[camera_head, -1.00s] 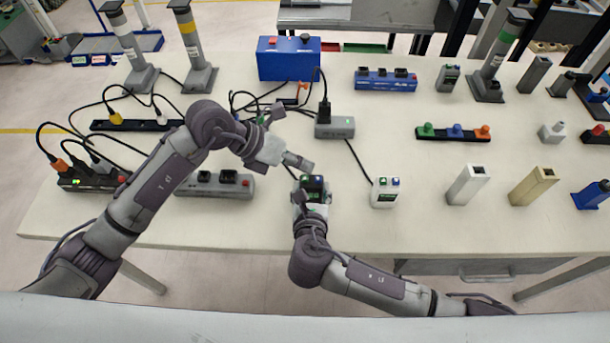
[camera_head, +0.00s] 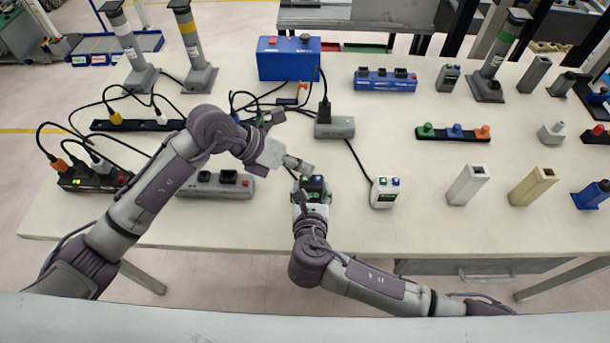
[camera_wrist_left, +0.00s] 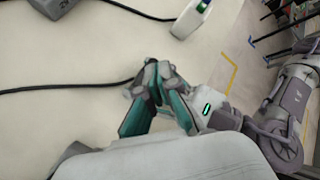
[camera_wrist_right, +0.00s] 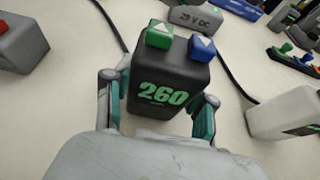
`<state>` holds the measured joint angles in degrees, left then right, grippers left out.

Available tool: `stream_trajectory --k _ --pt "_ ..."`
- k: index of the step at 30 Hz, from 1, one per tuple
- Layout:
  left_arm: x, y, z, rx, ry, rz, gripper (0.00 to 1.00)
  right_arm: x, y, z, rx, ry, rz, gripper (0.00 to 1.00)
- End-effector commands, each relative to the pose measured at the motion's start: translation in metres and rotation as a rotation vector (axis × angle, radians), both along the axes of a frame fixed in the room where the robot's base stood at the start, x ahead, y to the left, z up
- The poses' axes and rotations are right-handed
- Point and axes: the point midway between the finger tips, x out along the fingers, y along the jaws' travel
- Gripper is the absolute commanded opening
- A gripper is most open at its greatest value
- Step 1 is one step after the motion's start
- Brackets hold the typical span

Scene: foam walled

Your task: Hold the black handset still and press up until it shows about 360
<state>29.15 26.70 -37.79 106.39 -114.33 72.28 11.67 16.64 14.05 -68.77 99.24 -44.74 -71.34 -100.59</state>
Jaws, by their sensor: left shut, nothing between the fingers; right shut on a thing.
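The black handset (camera_wrist_right: 165,88) stands upright in the right wrist view. On top are a green button (camera_wrist_right: 158,37) and a blue button (camera_wrist_right: 202,48), each with a pale triangle. My right gripper (camera_wrist_right: 158,112) is shut around the handset's sides. In the head view the handset (camera_head: 318,184) is near the table's front edge. My left gripper (camera_head: 309,168) is shut and empty, its tips just above and behind the handset. In the left wrist view its closed fingers (camera_wrist_left: 155,80) hide the handset; contact cannot be told.
A white handset (camera_head: 384,192) stands to the right. A grey power box (camera_head: 335,128) with a black plug is behind, its cable running forward. A grey socket strip (camera_head: 212,185) lies under my left arm. Pale blocks (camera_head: 467,185) stand further right.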

Motion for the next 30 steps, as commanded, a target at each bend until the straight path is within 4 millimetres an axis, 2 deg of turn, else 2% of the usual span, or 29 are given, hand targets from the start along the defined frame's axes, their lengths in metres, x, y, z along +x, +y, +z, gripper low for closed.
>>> stream_trajectory --k 17,30 --pt "0.0 -0.0001 -0.0003 0.0 0.0 0.0 0.0 -0.0001 -0.0001 -0.0003 0.0 0.0 0.0 0.16" --pt "-0.0003 -0.0001 -0.0086 0.001 0.001 -0.001 0.0 -0.0001 -0.0001 -0.0002 0.0 0.0 0.0 0.16"
